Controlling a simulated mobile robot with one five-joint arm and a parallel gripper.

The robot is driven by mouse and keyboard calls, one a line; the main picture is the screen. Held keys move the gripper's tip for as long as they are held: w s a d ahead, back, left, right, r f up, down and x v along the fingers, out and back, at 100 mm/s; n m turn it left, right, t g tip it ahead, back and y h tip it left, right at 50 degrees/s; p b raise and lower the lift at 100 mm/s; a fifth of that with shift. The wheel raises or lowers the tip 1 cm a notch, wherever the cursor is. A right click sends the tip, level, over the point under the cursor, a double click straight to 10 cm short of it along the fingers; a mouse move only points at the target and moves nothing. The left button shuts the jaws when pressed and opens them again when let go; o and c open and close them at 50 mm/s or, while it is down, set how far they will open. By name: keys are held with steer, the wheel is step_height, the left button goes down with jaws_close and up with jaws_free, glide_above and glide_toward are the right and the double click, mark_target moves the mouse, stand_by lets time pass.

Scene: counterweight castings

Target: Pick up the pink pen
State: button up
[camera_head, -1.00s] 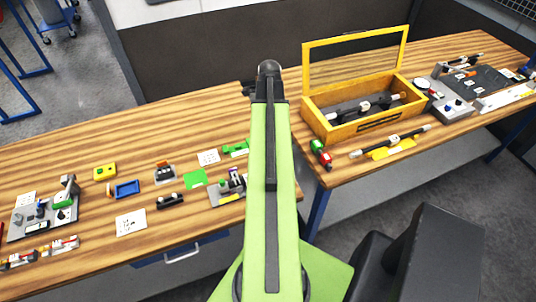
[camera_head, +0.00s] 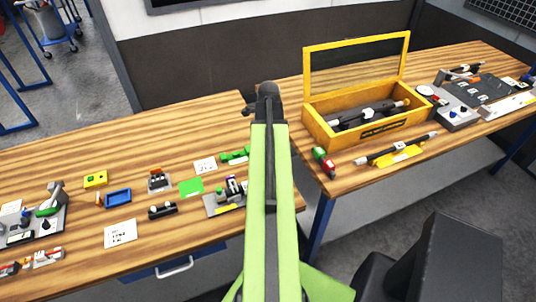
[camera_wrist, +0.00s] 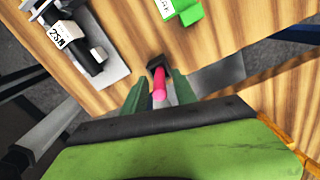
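The pink pen (camera_wrist: 159,88) shows in the wrist view as a short pink cylinder, with a small black piece (camera_wrist: 155,64) at its far end. My gripper (camera_wrist: 160,84) has its two dark green fingers apart, one on each side of the pen. A gap shows between the pen and the fingers, so it looks open and not closed on the pen. In the head view my arm hides the pen and most of the gripper.
A green block (camera_wrist: 184,13) and a grey plate with a black-and-white device (camera_wrist: 90,45) lie near the pen. A table edge and gap lie to the right. A yellow open box (camera_head: 370,128) stands on the right table.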

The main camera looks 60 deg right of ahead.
jaws_close()
